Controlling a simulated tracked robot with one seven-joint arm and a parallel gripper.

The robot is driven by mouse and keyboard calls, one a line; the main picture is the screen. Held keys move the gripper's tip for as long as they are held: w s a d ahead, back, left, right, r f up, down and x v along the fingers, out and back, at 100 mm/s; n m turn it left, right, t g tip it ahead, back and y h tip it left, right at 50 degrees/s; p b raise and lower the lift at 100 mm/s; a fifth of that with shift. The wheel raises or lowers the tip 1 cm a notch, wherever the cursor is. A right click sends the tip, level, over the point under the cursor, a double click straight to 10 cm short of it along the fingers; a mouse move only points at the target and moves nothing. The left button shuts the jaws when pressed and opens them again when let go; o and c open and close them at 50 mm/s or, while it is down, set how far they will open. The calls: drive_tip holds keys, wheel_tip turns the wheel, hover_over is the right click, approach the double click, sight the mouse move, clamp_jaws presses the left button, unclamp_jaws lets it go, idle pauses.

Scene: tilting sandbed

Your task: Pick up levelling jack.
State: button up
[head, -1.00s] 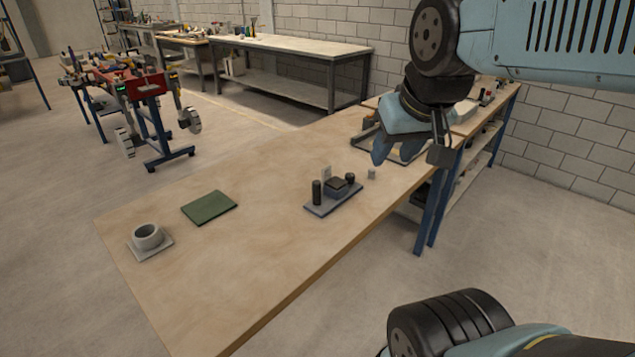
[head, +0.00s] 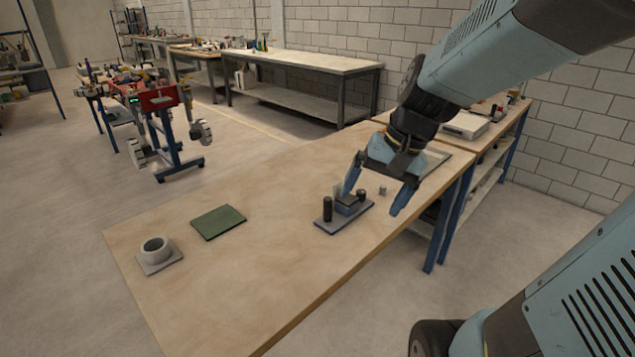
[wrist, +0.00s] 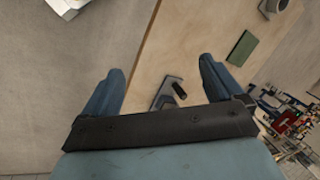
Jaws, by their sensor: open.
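My gripper (head: 372,202) is open and empty, pointing down above the table; it also shows in the wrist view (wrist: 160,70). In the head view, a grey base plate (head: 331,227) bears a black upright cylinder (head: 327,209) and a dark block (head: 348,206). I cannot tell for sure which piece is the levelling jack. In the wrist view, the base plate (wrist: 163,91) shows between the fingers, partly hidden by my gripper.
A grey ring on a square plate (head: 156,251) stands at the table's left end, beside a green pad (head: 218,222). A shallow tray (head: 436,157) lies behind my gripper. The wooden tabletop (head: 270,270) is otherwise clear at front and middle.

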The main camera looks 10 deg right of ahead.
drive_tip(key=w+a+f+m+g+y, duration=0.1)
drive_tip(key=w+f+m+y, duration=0.4)
drive_tip(key=w+f, duration=0.2)
drive_tip(key=m+t+y, duration=0.2)
drive_tip(key=m+t, duration=1.2)
drive_tip(key=m, duration=0.6)
approach(347, 201)
drive_tip(key=d, duration=0.1)
drive_tip(key=s+d+f, duration=0.1)
drive_tip(key=d, duration=0.1)
drive_tip(key=shift+f, duration=0.15)
drive_tip(key=shift+w+a, duration=0.1)
drive_tip(key=shift+w, duration=0.15)
drive_tip(key=x, duration=0.8)
drive_tip(key=shift+a+x, duration=0.25)
drive_tip(key=shift+x, duration=2.4)
drive_tip(key=shift+s, duration=0.2)
drive_tip(key=shift+c, duration=0.3)
